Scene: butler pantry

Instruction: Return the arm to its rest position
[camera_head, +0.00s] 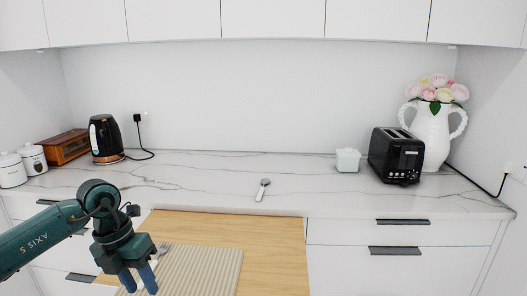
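My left arm comes in from the lower left, and its gripper (139,284) points down over the left part of the wooden surface (275,240). I cannot tell whether the fingertips touch the placemat. My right gripper is not in view.
On the marble counter are a black kettle (104,137), a wooden box (68,147), white canisters (34,158), a spoon (263,189), a pale green container (348,160), a black toaster (396,155) and a white flower vase (432,133). The counter's middle is mostly clear.

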